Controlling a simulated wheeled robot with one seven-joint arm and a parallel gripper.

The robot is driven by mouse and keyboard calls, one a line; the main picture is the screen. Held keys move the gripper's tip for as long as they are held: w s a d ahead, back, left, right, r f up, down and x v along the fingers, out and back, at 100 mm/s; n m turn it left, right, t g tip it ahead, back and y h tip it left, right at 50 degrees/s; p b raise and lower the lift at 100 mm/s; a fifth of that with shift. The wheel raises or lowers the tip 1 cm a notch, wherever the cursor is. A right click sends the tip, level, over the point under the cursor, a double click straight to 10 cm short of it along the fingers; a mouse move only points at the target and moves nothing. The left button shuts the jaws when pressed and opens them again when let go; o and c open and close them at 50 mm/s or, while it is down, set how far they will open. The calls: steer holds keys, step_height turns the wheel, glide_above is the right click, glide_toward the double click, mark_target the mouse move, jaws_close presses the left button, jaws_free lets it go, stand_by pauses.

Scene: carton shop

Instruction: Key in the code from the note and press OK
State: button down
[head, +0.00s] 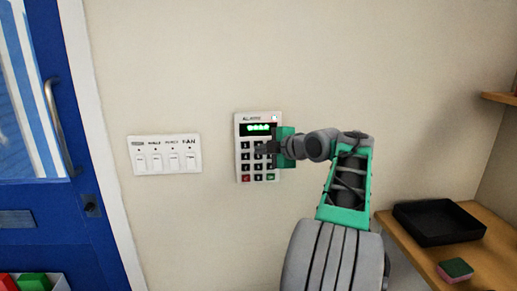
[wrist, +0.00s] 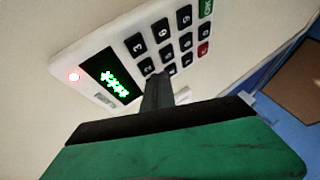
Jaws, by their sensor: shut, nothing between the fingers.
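The alarm keypad (head: 240,150) is a pale box on the wall, with dark keys below a lit display. It also shows tilted in the wrist view (wrist: 75,52). Its display (wrist: 112,78) shows a row of green star-like marks, and a small red light is lit beside it. The green OK key (wrist: 206,8) and a red key (wrist: 204,48) are at the end away from the display. My gripper (head: 259,151) is shut and empty, its tips at the keys in the wrist view (wrist: 168,76). Some keys are hidden; I cannot tell whether the tips touch one. No note is visible.
A white panel of several labelled switches (head: 165,155) is left of the keypad. A blue door (head: 60,215) with a handle stands further left. A black tray (head: 437,222) and a sponge (head: 455,270) are on a wooden shelf at right.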

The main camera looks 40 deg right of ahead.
steer(key=s+a+b, duration=0.1)
steer(key=s+b, duration=0.1)
steer(key=s+a+b, duration=0.1)
steer(key=s+b, duration=0.1)
steer(key=shift+a, duration=0.4)
stand_by(2.4)
